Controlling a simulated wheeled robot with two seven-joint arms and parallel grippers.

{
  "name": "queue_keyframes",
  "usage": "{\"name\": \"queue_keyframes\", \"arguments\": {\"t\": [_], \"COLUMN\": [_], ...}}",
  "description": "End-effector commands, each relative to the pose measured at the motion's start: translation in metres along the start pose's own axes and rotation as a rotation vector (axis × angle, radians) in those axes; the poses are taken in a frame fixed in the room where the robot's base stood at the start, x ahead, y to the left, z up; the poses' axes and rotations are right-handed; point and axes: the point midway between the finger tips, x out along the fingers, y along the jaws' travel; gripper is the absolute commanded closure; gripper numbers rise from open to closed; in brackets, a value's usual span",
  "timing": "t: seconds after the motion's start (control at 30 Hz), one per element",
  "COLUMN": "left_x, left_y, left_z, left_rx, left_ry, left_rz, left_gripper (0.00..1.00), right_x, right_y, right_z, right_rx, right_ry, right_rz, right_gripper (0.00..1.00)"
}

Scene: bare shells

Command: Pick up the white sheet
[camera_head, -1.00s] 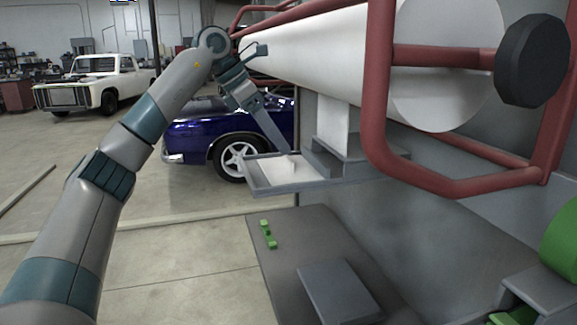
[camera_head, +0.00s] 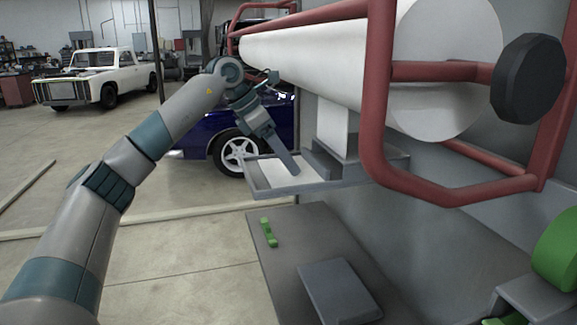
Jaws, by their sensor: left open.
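A large white roll (camera_head: 310,58) lies in a red tube frame. A white sheet (camera_head: 333,125) hangs from it down to a grey block at the back of a shallow grey tray (camera_head: 290,189). A flat white surface (camera_head: 268,174) shows inside the tray; I cannot tell whether it is the same sheet. My left gripper (camera_head: 294,169) is open, pointing down into the tray, in front of and to the left of the hanging sheet. Its fingers overlap in this view, and contact with the white surface cannot be told. My right gripper is not in view.
The red frame (camera_head: 376,100) and a black knob (camera_head: 528,78) are at the right. A dark lower shelf (camera_head: 300,240) carries a small green part (camera_head: 268,232) and a grey plate (camera_head: 338,290). Green parts (camera_head: 557,250) are at the right edge. Cars stand behind.

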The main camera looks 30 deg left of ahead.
Motion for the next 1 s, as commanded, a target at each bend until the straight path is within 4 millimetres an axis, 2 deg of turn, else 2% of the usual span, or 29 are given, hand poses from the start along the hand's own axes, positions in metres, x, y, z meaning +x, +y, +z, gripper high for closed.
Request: {"name": "queue_keyframes", "arguments": {"t": [0.5,0.57,0.7,1.0], "left_x": [0.0035,0.0034,0.0034,0.0029], "left_y": [-0.0001,-0.0001,-0.0001,-0.0002], "left_z": [-0.0003,-0.0003,-0.0002,0.0001], "left_rx": [0.0,0.0,0.0,0.0], "left_ry": [0.0,0.0,0.0,0.0], "left_rz": [0.0,0.0,0.0,0.0], "left_gripper": [0.23,0.35,0.67,0.67], "right_x": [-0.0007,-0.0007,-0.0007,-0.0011], "right_y": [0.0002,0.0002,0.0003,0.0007], "right_z": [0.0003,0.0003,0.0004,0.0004], "right_rx": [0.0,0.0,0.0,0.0], "right_ry": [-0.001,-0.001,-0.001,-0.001], "right_rz": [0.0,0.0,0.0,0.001], "right_gripper": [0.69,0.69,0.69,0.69]}}
